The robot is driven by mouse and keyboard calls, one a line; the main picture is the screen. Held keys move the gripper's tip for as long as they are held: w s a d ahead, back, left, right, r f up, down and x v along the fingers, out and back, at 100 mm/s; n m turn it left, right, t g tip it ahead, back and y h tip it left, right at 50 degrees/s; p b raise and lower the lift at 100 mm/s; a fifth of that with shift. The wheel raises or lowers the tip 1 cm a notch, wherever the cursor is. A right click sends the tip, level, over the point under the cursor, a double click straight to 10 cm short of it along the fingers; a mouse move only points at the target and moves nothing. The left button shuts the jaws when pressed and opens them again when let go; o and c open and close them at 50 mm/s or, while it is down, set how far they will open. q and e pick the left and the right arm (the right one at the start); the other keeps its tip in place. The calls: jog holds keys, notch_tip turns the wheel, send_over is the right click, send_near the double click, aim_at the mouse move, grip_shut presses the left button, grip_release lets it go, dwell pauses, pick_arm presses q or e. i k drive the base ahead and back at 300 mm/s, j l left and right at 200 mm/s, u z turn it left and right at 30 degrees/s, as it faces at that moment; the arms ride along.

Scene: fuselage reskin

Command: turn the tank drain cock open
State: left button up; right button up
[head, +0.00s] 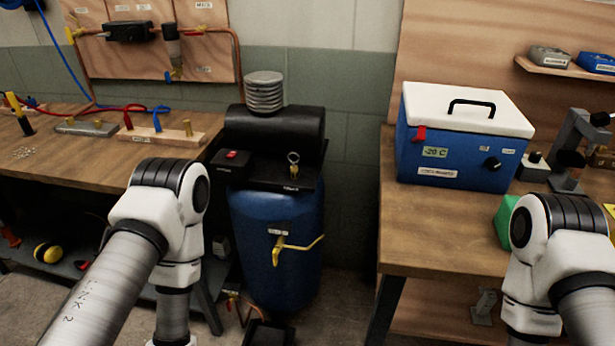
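The blue upright tank (262,215) of a compressor stands on the floor between two benches. On its front a yellow lever (278,252) hangs down under a small label (278,232), and a yellow hose leads off to the right. Low at the tank's left foot is a small brass-coloured fitting with a reddish part (233,297); it may be the drain cock, but it is too small to tell its position. My two arms show at left and right, but both grippers are below the picture. Nothing of mine is seen touching the tank.
A black pan (268,334) lies on the floor under the tank. The left bench (70,165) and the right bench (430,240) flank it, with a blue cool box (450,160) on the right one. The floor right of the tank (345,295) looks clear.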

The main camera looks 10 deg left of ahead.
aim_at(229, 304)
jog(key=j+u, duration=0.1)
jog(key=u, duration=0.85)
jog(key=i+j+z, duration=0.1)
jog(key=j+z, duration=0.7)
jog(key=z, duration=0.15)
